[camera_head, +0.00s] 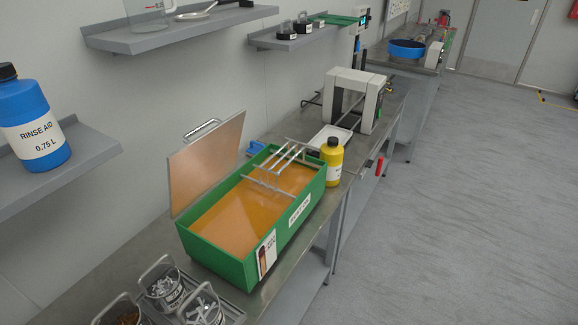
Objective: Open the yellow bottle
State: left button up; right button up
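The yellow bottle (331,163) stands upright on the metal workbench (315,215). It is just right of the green bath's far end. Its black cap (332,142) is on top of the bottle. A pale label shows on its side, too small to read. Neither of my grippers shows in the head view.
The open green bath (221,258) of orange liquid has metal bars and a raised lid (207,163). A white-and-black machine (371,95) stands behind the bottle. Wire baskets (161,283) sit in front. A blue rinse aid bottle (34,118) is on a left shelf. The right floor is clear.

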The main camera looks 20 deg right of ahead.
aim_at(334, 155)
jog(key=i+l+u, duration=0.1)
jog(key=l+u, duration=0.55)
jog(key=u, duration=0.2)
jog(key=l+u, duration=0.4)
